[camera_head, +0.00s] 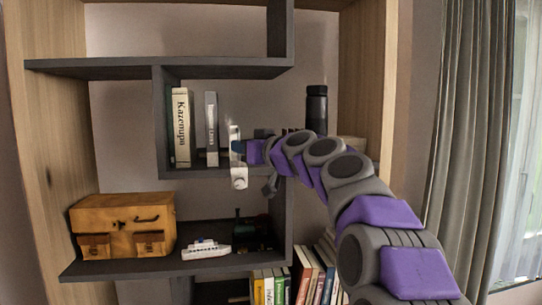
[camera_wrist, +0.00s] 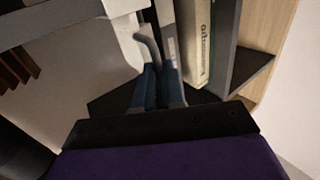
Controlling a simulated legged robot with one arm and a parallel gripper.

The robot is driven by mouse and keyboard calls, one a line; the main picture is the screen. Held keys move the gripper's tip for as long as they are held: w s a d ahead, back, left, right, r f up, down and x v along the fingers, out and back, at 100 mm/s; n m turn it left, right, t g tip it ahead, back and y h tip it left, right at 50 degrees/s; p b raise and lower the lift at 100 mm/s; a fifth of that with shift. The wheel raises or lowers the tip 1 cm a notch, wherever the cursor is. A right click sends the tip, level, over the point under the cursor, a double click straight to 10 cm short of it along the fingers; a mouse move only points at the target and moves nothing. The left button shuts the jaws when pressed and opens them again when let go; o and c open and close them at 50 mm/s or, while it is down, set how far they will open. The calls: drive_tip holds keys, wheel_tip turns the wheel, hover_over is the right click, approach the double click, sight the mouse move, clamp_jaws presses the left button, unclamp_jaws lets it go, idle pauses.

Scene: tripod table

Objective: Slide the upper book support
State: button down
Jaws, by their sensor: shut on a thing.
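The upper book support (camera_head: 239,180) is a white upright piece at the right of two books on the upper middle shelf, and its lower part shows in front of the shelf edge. My gripper (camera_head: 240,147) reaches in from the right and is shut on it. In the wrist view, the blue-grey fingers (camera_wrist: 158,78) are close together beside the white support (camera_wrist: 126,38). The exact contact is partly hidden. The pale "Kazemaru" book (camera_head: 181,127) and a thinner grey book (camera_head: 211,128) stand upright, left of the support.
The dark shelf (camera_head: 192,172) has a side wall at its left and a board above. A dark bottle (camera_head: 316,106) stands right of my gripper. Below are a wooden case (camera_head: 123,226), a white model ship (camera_head: 206,250) and several books (camera_head: 270,287). A curtain hangs at the right.

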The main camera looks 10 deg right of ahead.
drive_tip(key=a, duration=0.6)
drive_tip(key=shift+a+b, duration=0.3)
drive_tip(key=shift+a, duration=0.05)
drive_tip(key=c, duration=1.5)
unclamp_jaws()
drive_tip(key=shift+d, duration=0.25)
drive_tip(key=shift+o, duration=1.4)
drive_tip(key=b+v, duration=0.1)
drive_tip(key=v, duration=1.6)
drive_tip(key=shift+a, duration=0.2)
drive_tip(key=shift+s, duration=0.1)
